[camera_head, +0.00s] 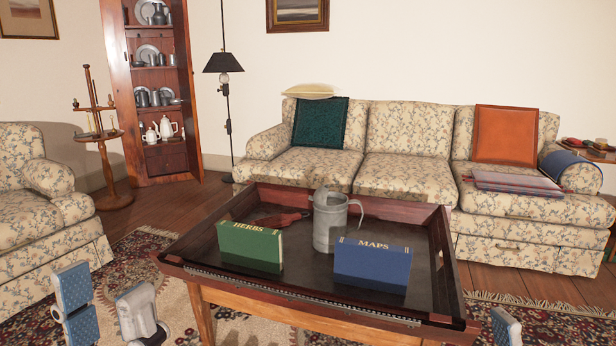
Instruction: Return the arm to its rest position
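My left gripper (107,302) is at the bottom left, in front of the table's left corner. Its two fingers, one with a blue dotted pad and one grey, stand wide apart with nothing between them. Of my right gripper, only one fingertip (506,328) with a blue pad shows at the bottom edge, right of the table; the rest is out of frame, so I cannot tell its opening. Neither visible gripper part appears to touch the table.
A wooden tray-topped table (448,287) stands ahead, holding a green HERBS book (250,246), a blue MAPS book (372,265), a pewter tankard (329,222) and a reddish-brown object (280,220). A floral armchair (40,215) is left; a sofa (395,180) is behind.

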